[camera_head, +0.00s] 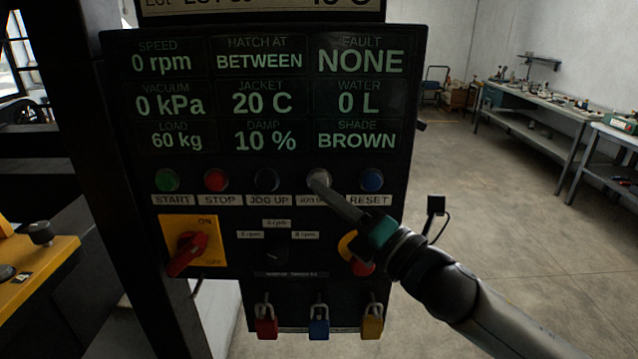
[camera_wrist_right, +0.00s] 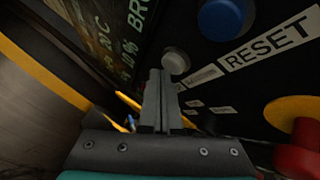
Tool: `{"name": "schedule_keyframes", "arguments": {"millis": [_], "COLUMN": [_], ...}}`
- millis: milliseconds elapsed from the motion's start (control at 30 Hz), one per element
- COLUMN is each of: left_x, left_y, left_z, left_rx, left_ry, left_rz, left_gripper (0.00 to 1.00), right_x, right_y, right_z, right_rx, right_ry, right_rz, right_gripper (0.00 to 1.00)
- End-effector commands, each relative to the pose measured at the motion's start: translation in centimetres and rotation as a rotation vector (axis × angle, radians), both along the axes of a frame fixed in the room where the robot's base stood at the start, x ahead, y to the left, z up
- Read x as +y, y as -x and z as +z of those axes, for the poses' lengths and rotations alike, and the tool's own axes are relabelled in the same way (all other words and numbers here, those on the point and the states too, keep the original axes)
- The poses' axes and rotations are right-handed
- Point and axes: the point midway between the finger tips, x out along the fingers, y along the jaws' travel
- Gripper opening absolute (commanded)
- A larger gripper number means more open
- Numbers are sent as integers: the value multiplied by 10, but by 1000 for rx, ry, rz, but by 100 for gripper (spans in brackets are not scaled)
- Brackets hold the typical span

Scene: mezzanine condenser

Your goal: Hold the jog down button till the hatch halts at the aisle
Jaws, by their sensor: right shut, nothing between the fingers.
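The control panel (camera_head: 230,222) faces me with a row of round buttons. The pale grey button (camera_head: 318,175), right of the black jog up button (camera_head: 267,174), has a label partly hidden by my right gripper (camera_head: 322,187). That gripper is shut and empty, its fingertips at the lower edge of the grey button. In the right wrist view the shut fingers (camera_wrist_right: 155,75) end close beside the grey button (camera_wrist_right: 176,61); I cannot tell whether they press it. The hatch readout (camera_head: 259,61) says BETWEEN. The hatch itself is not identifiable. My left gripper is not in view.
The blue reset button (camera_head: 372,180) is just right of the grey one, and red stop (camera_head: 216,180) and green start (camera_head: 166,180) are left. A red rotary switch (camera_head: 187,252) and several padlocks (camera_head: 319,328) sit lower. Workbenches (camera_head: 540,110) stand far right beyond open floor.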

Motion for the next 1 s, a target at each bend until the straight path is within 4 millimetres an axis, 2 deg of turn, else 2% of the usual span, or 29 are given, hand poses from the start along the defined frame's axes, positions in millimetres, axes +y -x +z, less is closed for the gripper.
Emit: {"name": "schedule_keyframes", "arguments": {"millis": [1000], "left_x": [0], "left_y": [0], "left_z": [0], "left_rx": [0], "left_ry": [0], "left_rz": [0], "left_gripper": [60], "right_x": [0], "right_y": [-8], "right_z": [0], "right_rx": [0], "right_ry": [0], "right_rz": [0], "right_gripper": [0]}}
